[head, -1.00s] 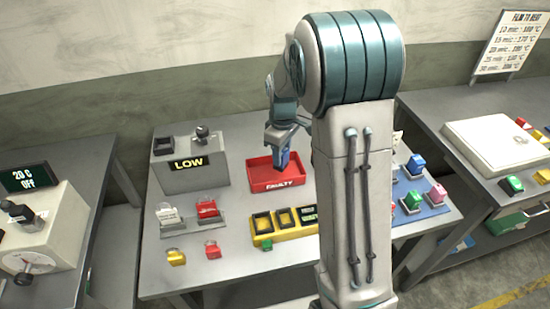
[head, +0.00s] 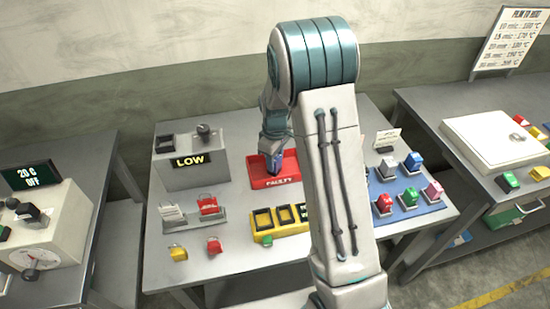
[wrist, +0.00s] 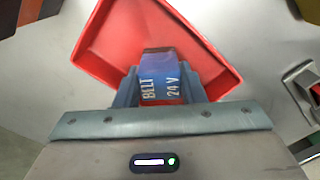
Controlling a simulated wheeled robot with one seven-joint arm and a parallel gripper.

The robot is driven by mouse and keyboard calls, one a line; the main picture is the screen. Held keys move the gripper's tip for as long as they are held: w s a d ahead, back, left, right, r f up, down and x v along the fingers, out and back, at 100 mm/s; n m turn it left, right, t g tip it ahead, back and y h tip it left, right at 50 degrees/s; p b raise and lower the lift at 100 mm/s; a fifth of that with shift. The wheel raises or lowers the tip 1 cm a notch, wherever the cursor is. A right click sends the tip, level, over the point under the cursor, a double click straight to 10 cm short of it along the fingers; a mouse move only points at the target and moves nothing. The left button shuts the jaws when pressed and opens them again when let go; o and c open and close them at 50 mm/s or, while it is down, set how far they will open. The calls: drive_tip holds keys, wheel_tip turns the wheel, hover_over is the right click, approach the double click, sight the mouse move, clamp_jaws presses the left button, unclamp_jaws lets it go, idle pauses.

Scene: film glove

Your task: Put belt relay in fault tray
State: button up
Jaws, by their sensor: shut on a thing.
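The belt relay (wrist: 162,82) is a blue block lettered "BELT 24 V" in the wrist view. My gripper (wrist: 160,88) is shut on it, one finger on each side. The fault tray (wrist: 100,42) is red and lies beneath and beyond the relay in the wrist view. In the head view the red tray (head: 280,183), marked "FAULTY", stands at the middle of the table, and my gripper (head: 272,160) is over it with the relay low at its inside. Whether the relay touches the tray floor cannot be told.
A grey tester (head: 192,170) reading "LOW" stands left of the tray. A yellow socket block (head: 268,238) is in front. A blue mat (head: 408,183) with several coloured relays is at the right, partly behind my arm.

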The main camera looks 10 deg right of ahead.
drive_tip(key=o, duration=1)
drive_tip(key=s+r+m+b, duration=0.1)
drive_tip(key=s+r, duration=0.2)
drive_tip(key=r, duration=0.5)
drive_tip(key=s+r+m, duration=0.1)
drive_tip(key=s+r, duration=0.2)
drive_tip(key=r, duration=0.6)
drive_tip(key=s+m+t, duration=0.1)
drive_tip(key=s+m, duration=0.1)
drive_tip(key=s, duration=0.4)
drive_tip(key=s+r+m+t, duration=0.1)
drive_tip(key=s+m, duration=0.1)
drive_tip(key=s, duration=0.5)
drive_tip(key=s+m+t, duration=0.1)
drive_tip(key=s+m, duration=0.2)
drive_tip(key=s, duration=0.3)
drive_tip(key=shift+s+r+t, duration=0.2)
drive_tip(key=shift+s+t, duration=0.1)
drive_tip(key=shift+t, duration=0.1)
